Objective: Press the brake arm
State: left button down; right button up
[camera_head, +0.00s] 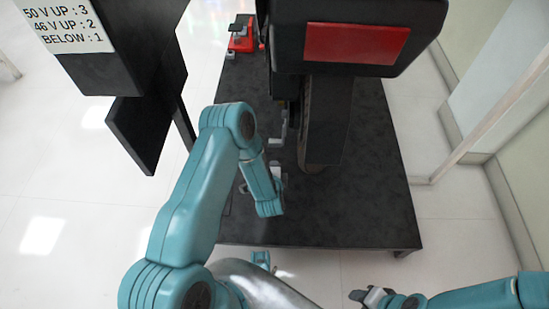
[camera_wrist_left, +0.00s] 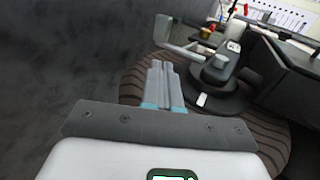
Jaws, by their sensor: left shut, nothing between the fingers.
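The brake arm (camera_wrist_left: 174,46) is a light grey bent lever beside the wheel hub in the left wrist view. In the head view the grey lever (camera_head: 281,128) shows at the left side of the dark wheel (camera_head: 322,125). My left gripper (camera_wrist_left: 162,75) is shut and empty, its fingers pointing toward the lever and apparently just short of it. Whether they touch is unclear. In the head view the left gripper (camera_head: 278,168) is small and partly hidden by my arm. My right gripper (camera_head: 370,296) is at the bottom edge, away from the rig; its opening is unclear.
The rig stands on a black platform (camera_head: 375,205) with a clear right side. A dark housing with a red panel (camera_head: 355,43) overhangs the wheel. A red device (camera_head: 243,35) sits at the back left. A black post with a sign (camera_head: 68,25) stands at left.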

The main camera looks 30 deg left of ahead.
pick_arm(q)
jog(key=shift+s+a+f, duration=0.1)
jog(key=shift+s+f, duration=0.05)
jog(key=shift+f, duration=0.65)
pick_arm(e)
jog(key=shift+f, duration=0.65)
pick_arm(q)
jog(key=b, duration=0.6)
send_near(275, 144)
jog(key=x, duration=0.2)
jog(key=f+x, duration=0.1)
jog(key=x, duration=0.2)
jog(key=shift+s, duration=0.1)
jog(key=shift+w+a+r, duration=0.1)
jog(key=shift+w+a, duration=0.2)
jog(key=shift+w, duration=0.3)
pick_arm(e)
jog(key=shift+m, duration=0.3)
jog(key=shift+w+d+f, duration=0.2)
jog(key=shift+f, duration=0.65)
jog(key=shift+w+d+f, duration=0.15)
jog(key=shift+w+f, duration=0.05)
jog(key=shift+f, duration=0.7)
jog(key=shift+w+d+f, duration=0.2)
jog(key=shift+f, duration=0.65)
